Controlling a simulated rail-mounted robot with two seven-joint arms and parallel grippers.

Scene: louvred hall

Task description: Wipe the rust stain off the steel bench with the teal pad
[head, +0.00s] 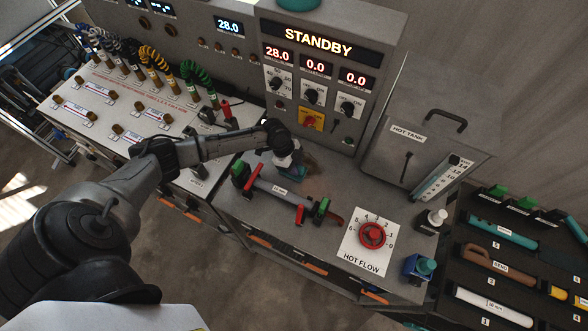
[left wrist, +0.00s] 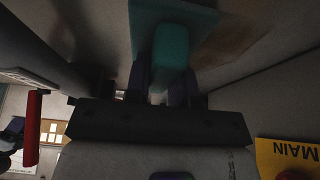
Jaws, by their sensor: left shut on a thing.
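The teal pad (head: 291,175) is on the steel bench (head: 232,206), below the control cabinet. My left gripper (head: 288,164) is above it, shut on its raised grip. In the left wrist view the pad (left wrist: 172,18) has a wide base and a narrower grip between the fingers of my left gripper (left wrist: 163,80). The base appears to lie flat on or very close to the bench. The brown rust stain (head: 313,165) is just right of the pad; it also shows in the left wrist view (left wrist: 232,32). The gripper partly hides the pad in the head view. My right gripper is not in view.
A pipe piece with green and red handles (head: 270,190) lies just in front of the pad. The control cabinet (head: 330,55) stands behind and the hot tank (head: 405,165) to the right. A red dial (head: 373,235) and small bottles are at front right.

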